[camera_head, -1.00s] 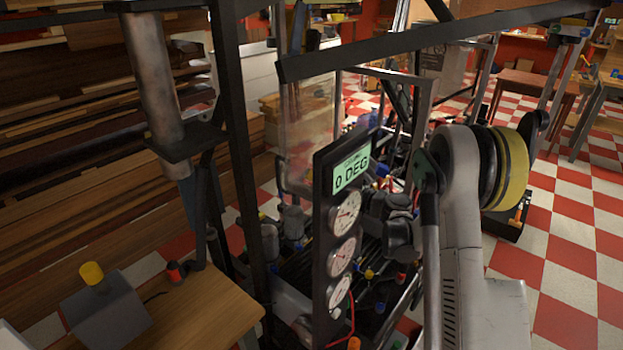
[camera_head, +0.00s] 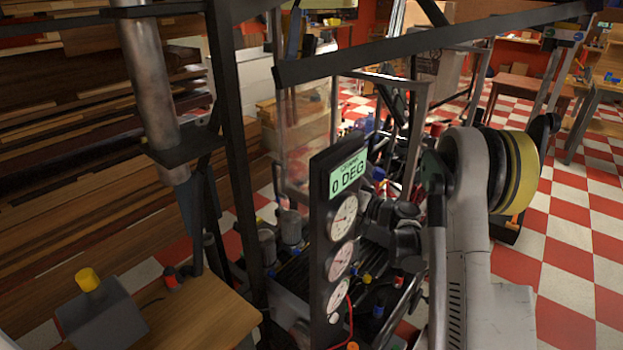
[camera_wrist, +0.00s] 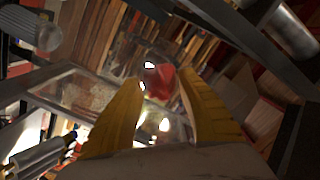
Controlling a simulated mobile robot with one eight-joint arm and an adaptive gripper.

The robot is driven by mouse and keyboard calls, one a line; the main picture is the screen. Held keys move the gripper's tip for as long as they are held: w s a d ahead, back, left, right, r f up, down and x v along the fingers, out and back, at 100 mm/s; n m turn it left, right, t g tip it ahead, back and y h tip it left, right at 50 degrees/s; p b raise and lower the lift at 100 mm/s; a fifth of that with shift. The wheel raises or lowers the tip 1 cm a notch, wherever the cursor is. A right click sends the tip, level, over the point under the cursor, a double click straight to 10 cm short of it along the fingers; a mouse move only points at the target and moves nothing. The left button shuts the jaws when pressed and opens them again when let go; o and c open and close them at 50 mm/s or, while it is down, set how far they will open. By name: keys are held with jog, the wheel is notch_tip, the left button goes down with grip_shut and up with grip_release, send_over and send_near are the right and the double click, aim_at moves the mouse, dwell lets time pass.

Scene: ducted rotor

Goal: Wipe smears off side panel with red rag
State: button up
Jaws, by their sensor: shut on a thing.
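In the wrist view, my gripper (camera_wrist: 161,82) has two yellow fingers closed around a small red rag (camera_wrist: 165,92), which shows between the fingertips. A clear side panel (camera_head: 309,130) in a grey metal frame stands upright on the machine in the head view, with a hazy, brownish look. What seems to be the same panel shows in the wrist view (camera_wrist: 88,92), behind and left of the fingers. I cannot tell whether the rag touches it, and single smears are hard to make out. My gripper is hidden in the head view.
A black gauge post (camera_head: 335,230) with a "0 DEG" display stands in front of the panel. Dark frame bars (camera_head: 238,160) cross nearby. A wooden table (camera_head: 205,315) carries a grey block with a yellow knob. Open checkered floor (camera_head: 570,250) lies to the right.

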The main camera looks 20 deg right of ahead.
aim_at(288, 175)
jog(key=f, duration=0.2)
jog(key=a+f, duration=0.1)
jog(key=shift+w, duration=0.25)
jog(key=shift+c, duration=0.2)
jog(key=shift+x, duration=2.95)
jog(key=shift+x, duration=1)
jog(key=shift+w+d+r, duration=0.1)
jog(key=shift+d+r, duration=0.05)
jog(key=shift+o, duration=0.2)
jog(key=w+d, duration=0.6)
jog(key=d, duration=0.2)
jog(key=shift+w, duration=0.25)
jog(key=shift+s+a, duration=1.1)
jog(key=shift+a, duration=0.25)
jog(key=shift+s+a, duration=1.1)
jog(key=shift+a, duration=0.2)
jog(key=shift+s+a, duration=1.1)
jog(key=shift+a, duration=0.25)
jog(key=shift+c, duration=0.2)
jog(key=shift+w+r+p, duration=0.1)
jog(key=shift+r+p, duration=0.7)
jog(key=shift+r, duration=0.6)
jog(key=w+d+b, duration=0.1)
jog(key=w+d, duration=0.5)
jog(key=d, duration=0.2)
jog(key=shift+b, duration=0.3)
